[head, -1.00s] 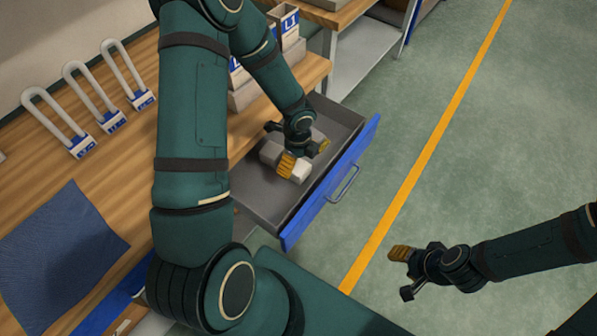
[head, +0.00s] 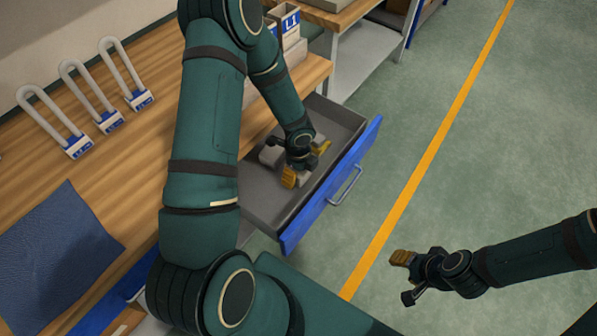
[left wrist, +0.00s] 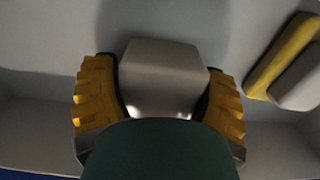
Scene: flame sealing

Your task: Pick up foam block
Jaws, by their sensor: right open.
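The foam block appears to be the pale grey block (left wrist: 163,75) on the drawer floor, centred between my left gripper's fingers in the left wrist view. In the head view, part of the grey block (head: 304,178) shows below my left gripper (head: 305,162), and the wrist hides the rest. My left gripper (left wrist: 162,108) has its yellow fingers spread, one on each side of the block. Any gap between fingers and block is too small to judge. My right gripper (head: 405,277) is open and empty over the floor at right.
The open drawer (head: 262,205) has a blue front (head: 335,185) and raised walls close around my left gripper. A yellow-and-grey item (left wrist: 285,65) lies beside the block. Several padlocks (head: 107,120) and a blue mat (head: 55,245) lie on the wooden bench.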

